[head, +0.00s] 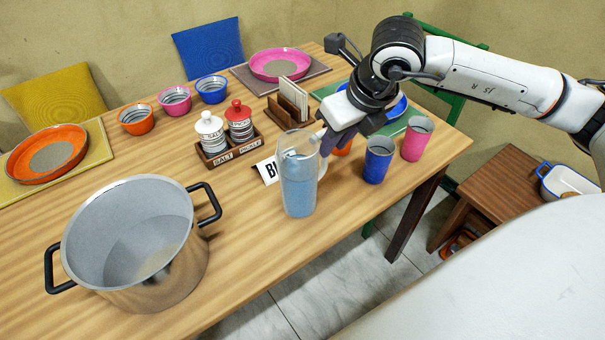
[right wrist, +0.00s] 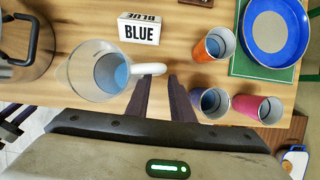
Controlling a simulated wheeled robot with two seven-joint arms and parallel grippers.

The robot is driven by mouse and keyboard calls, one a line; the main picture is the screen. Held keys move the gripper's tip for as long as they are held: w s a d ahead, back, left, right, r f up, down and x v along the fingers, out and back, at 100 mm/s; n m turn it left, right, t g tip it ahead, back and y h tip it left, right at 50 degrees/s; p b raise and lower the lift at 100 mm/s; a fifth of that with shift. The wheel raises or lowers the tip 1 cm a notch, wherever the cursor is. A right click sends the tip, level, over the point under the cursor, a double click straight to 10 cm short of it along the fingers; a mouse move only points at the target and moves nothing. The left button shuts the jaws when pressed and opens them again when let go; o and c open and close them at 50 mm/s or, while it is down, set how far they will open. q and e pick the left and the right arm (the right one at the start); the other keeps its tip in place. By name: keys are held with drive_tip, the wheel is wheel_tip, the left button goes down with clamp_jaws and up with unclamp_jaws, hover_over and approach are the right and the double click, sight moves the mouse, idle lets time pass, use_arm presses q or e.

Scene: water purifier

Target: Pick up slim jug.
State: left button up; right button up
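The slim jug (head: 298,185) is clear with blue liquid and stands upright on the table, right of the pot. Its white handle faces my right gripper (head: 332,138). In the right wrist view the jug (right wrist: 92,72) is seen from above, and its handle (right wrist: 149,69) lies just ahead of the gap between the fingertips (right wrist: 158,82). The fingers are apart with nothing held between them. In the head view the fingers partly cover the handle side, so I cannot tell whether they touch it.
A large steel pot (head: 185,262) stands left of the jug. A "BLUE" sign (right wrist: 140,28) is close behind it. Orange (right wrist: 213,45), blue (head: 377,160) and pink (head: 417,138) cups stand to the right. A salt-and-pickle rack (head: 230,152) and napkin holder (head: 288,105) are farther back.

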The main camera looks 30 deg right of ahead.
drive_tip(key=x, duration=0.4)
drive_tip(key=shift+f, duration=0.3)
clamp_jaws()
drive_tip(key=shift+w+r, duration=0.15)
idle(1.0)
